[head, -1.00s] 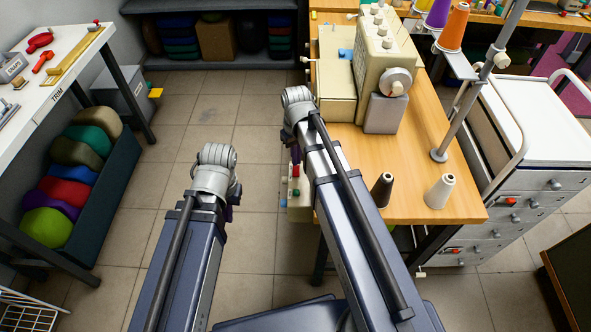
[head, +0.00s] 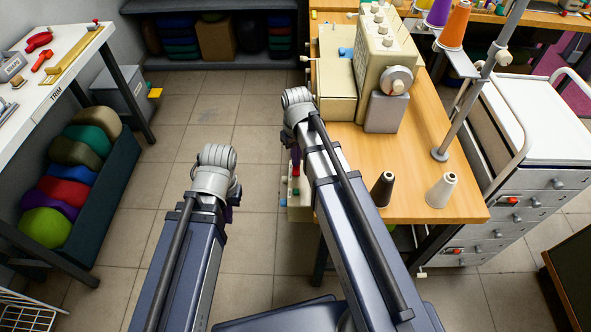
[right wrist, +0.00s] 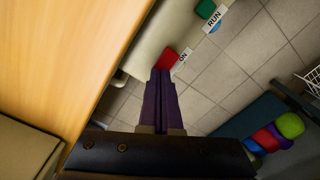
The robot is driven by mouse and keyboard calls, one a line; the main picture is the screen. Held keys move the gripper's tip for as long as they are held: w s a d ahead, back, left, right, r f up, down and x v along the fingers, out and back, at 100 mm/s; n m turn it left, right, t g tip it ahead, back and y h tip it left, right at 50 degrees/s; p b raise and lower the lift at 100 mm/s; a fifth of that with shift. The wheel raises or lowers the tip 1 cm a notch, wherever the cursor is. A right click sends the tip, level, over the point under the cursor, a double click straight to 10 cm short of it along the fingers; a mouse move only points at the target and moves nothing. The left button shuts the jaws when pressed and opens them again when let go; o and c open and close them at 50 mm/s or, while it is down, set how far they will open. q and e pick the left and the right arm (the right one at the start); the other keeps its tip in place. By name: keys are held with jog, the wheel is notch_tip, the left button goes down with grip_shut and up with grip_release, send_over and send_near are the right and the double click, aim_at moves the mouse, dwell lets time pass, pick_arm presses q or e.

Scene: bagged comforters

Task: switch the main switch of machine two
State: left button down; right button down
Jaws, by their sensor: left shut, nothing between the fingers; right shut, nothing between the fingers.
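A pale switch box (head: 300,208) hangs at the left edge of the sewing table, with red and green parts, partly hidden by my right arm. In the right wrist view, a red switch (right wrist: 166,59) sits beside a partly covered label that seems to end in "N". A green button (right wrist: 206,9) with a "RUN" label is further up. My right gripper (right wrist: 161,73) is shut and empty, its purple fingertips at the red switch; whether they touch cannot be told. My left gripper (head: 236,199) is shut over the floor, mostly hidden behind its wrist.
The wooden sewing table (head: 420,140) holds a cream sewing machine (head: 385,55), a dark cone (head: 382,190) and a white cone (head: 440,191). A drawer cart (head: 530,130) stands right. A white table (head: 50,85) and fabric bin (head: 105,215) stand left. Floor between is clear.

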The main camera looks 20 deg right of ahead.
jog(key=shift+f+b, duration=0.4)
jog(key=shift+f, duration=0.05)
jog(key=shift+r, duration=0.1)
notch_tip(320, 180, up, 7)
jog(key=p, duration=0.7)
dwell(0.3)
jog(key=shift+a, duration=0.1)
jog(key=s+a+r+p, duration=0.3)
jog(key=s+a, duration=0.2)
jog(key=s, duration=0.2)
jog(key=s+a+r+n+h+p, duration=0.1)
jog(key=s+a+r+p, duration=0.2)
jog(key=s+a, duration=0.2)
jog(key=shift+s+a+r+p, duration=0.15)
jog(key=shift+s+r+p, duration=0.25)
jog(key=shift+s, duration=0.8)
